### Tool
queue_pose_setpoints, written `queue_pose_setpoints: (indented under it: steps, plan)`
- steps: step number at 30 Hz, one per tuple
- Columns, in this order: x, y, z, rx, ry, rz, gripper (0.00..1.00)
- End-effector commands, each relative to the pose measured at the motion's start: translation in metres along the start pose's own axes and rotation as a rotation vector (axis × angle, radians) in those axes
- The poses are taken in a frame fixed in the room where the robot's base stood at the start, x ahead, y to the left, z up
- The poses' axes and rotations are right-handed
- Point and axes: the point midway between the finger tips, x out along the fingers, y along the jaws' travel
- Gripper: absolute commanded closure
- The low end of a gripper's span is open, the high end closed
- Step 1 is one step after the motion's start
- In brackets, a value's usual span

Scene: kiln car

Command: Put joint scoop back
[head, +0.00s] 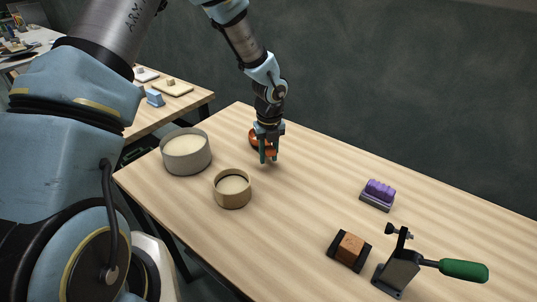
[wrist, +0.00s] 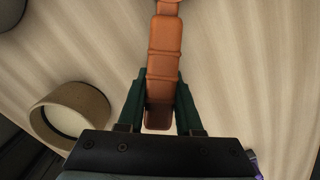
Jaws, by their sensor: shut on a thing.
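The joint scoop (head: 257,143) shows in the head view as an orange-brown piece, partly behind my gripper (head: 268,157). In the wrist view its ribbed orange handle (wrist: 164,55) runs up out of the picture, with its near end between the two dark green fingers. My gripper is shut on the handle, low over the back part of the table. I cannot tell whether the scoop touches the table. A tan round tub (head: 231,202) with pale filling stands in front and to the left of my gripper. It also shows in the wrist view (wrist: 91,96).
A larger grey-cream tub (head: 186,166) stands further left. On the wooden table (head: 310,205), a purple ridged piece (head: 379,189) sits at right. A brown block in a dark holder (head: 350,248) and a green-handled clamp (head: 398,272) are nearer. The middle is clear.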

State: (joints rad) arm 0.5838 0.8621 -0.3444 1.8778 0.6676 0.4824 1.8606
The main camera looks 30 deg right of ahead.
Motion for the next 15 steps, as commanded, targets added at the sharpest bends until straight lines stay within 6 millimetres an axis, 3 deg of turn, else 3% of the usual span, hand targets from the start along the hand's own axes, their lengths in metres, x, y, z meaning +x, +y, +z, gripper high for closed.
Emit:
queue_pose_setpoints:
  steps: [15]
  plan:
    - [0.003,-0.0001,-0.0001,0.0,0.0,0.0,1.0]
